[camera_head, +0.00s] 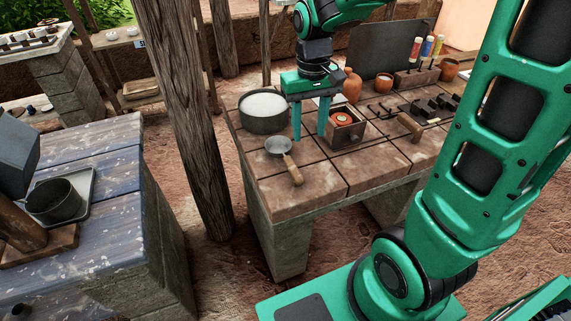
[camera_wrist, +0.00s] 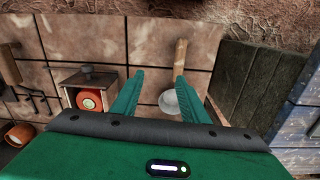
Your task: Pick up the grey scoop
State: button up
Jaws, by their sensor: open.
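The grey scoop (camera_head: 279,146) lies on the tiled bench, with its wooden handle (camera_head: 293,170) pointing toward the front edge. In the wrist view its grey bowl (camera_wrist: 170,101) and its handle (camera_wrist: 180,60) show between and just past the fingers. My gripper (camera_head: 309,138) is open and empty, pointing down beside the scoop, to the right of its bowl in the head view. In the wrist view the fingers (camera_wrist: 153,78) stand apart, the right one close to the handle and bowl. I cannot tell the exact height of the fingertips above the bench.
A grey pot with white contents (camera_head: 264,123) stands behind the scoop. A wooden box (camera_head: 344,139) with an orange item sits right of my gripper, close to it. A clay bottle (camera_head: 352,86) and dark tools stand farther back. A wooden post (camera_head: 185,110) rises left of the bench.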

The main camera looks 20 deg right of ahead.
aim_at(289, 159)
jog(key=shift+n, duration=0.5)
jog(key=a, duration=0.1)
jog(key=w+a+f, duration=0.1)
jog(key=w+a, duration=0.1)
jog(key=a, duration=0.1)
jog(key=shift+w+f, duration=0.2)
jog(key=shift+f, duration=0.2)
notch_tip(289, 159, down, 4)
jog(key=shift+r, duration=0.2)
jog(key=shift+a+f, duration=0.1)
jog(key=shift+f, duration=3.2)
grip_shut()
